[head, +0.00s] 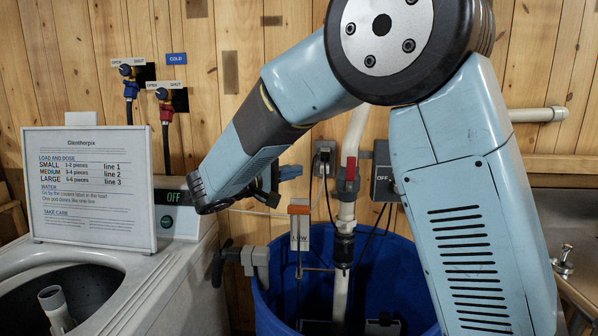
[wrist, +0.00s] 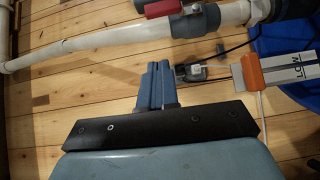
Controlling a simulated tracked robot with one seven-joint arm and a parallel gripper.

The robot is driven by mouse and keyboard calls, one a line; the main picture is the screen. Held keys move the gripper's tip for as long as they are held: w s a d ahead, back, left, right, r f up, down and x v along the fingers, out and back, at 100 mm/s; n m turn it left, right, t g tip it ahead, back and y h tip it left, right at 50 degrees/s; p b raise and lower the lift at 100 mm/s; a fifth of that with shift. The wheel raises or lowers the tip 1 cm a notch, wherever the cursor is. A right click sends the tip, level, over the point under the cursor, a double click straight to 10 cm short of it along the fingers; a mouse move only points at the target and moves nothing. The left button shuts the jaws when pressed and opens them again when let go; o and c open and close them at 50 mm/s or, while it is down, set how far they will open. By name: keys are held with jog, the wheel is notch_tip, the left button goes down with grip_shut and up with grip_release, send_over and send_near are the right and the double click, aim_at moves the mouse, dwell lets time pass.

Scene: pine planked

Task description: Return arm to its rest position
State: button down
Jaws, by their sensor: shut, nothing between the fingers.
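My arm is pale blue and reaches from the right of the head view across to the left, bent at a large dark joint. My gripper (head: 290,172) is partly hidden behind my forearm, with its blue fingers pointing right in front of the wall. In the wrist view my gripper (wrist: 157,70) shows its blue fingers together, beyond a black bar. It is shut and holds nothing. The fingertips appear near the plugged outlet (wrist: 195,72) in that view; the distance between them is unclear.
A white standpipe with a red-handled valve (head: 348,180) rises from a blue tub (head: 262,310). An orange-topped "LOW" marker (head: 300,228) hangs over the tub. A washer (head: 165,285) with an instruction sign (head: 90,190) stands left. A switch box (head: 383,180) is on the planked wall.

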jog(key=s+d+f+m+g+y, duration=0.15)
jog(key=s+d+g, duration=0.3)
jog(key=d, duration=0.75)
jog(key=s+d+m+g+y, duration=0.2)
jog(key=s+d+g+y, duration=0.3)
jog(key=d, duration=0.7)
jog(key=s+d+f+m+t+y, duration=0.1)
jog(key=s+d+m+y, duration=0.1)
jog(key=s, duration=0.7)
jog(key=s+d+f+m+t+y, duration=0.1)
jog(key=s+y, duration=0.3)
jog(key=s, duration=0.5)
jog(key=shift+d+m+t+y, duration=0.35)
jog(key=shift+d+m+t, duration=0.2)
jog(key=shift+d+m, duration=0.3)
